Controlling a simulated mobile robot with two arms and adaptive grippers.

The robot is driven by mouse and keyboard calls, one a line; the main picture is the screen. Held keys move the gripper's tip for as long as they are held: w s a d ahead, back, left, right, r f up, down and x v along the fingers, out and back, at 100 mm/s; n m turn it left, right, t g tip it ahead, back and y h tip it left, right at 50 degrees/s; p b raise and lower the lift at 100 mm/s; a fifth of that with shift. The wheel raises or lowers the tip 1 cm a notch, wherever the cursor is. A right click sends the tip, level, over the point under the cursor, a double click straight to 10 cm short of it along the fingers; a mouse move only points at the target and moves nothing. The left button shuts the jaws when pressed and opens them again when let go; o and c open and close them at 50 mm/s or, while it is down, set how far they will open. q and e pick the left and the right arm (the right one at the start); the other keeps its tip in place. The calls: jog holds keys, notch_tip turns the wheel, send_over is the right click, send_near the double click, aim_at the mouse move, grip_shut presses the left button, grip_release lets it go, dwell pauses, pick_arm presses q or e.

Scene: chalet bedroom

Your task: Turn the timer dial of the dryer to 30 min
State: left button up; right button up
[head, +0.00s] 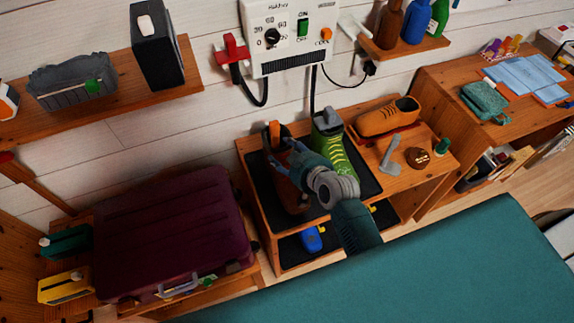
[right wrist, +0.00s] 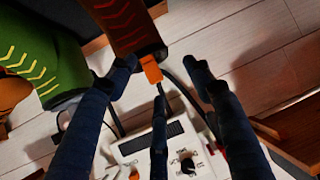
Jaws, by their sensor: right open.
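The dryer (head: 285,62) is a white wall panel with a black timer dial (head: 272,37), a green switch (head: 302,27) and an orange button (head: 325,34). The dial's exact setting is too small to tell. My right gripper (head: 273,150) is open below the panel, at the brown boot (head: 290,192), apart from the dial. In the right wrist view the open fingers (right wrist: 160,72) are spread, with the boot's orange tab (right wrist: 150,69) between them. The dryer (right wrist: 140,148) and its dial (right wrist: 187,165) show at the bottom there. My left gripper is not in view.
A green boot (head: 331,140) stands beside the brown one on the rack, near an orange shoe (head: 388,116). A red fitting (head: 232,48) and black hoses hang by the dryer. Bottles (head: 413,20) stand on a shelf to its right. Wall between dryer and boots is mostly clear.

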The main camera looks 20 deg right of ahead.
jog(key=s+f, duration=0.2)
jog(key=shift+a+f+g, duration=0.1)
jog(key=shift+f+g, duration=0.25)
jog(key=shift+g, duration=0.05)
dwell(0.3)
